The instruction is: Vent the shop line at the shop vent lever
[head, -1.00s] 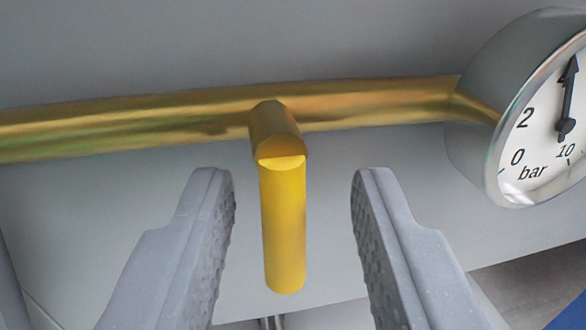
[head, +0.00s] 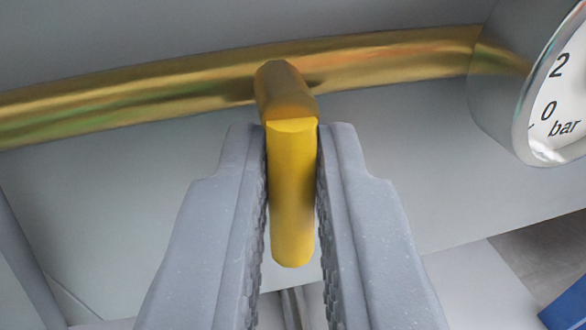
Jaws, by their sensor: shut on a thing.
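The shop vent lever (head: 292,190) is a yellow rod hanging down from a stub on a brass pipe (head: 150,98) in the head view. My gripper (head: 292,140) is shut on the lever, with one ridged grey finger against each side near its upper end. The lever's lower end shows between the fingers. A round pressure gauge (head: 555,110) sits at the pipe's right end. Its face is partly cut off by the frame, and its needle is out of view.
A grey panel (head: 120,200) lies behind the pipe and lever. A blue object (head: 568,305) shows at the lower right corner. The space to the left of my gripper is clear.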

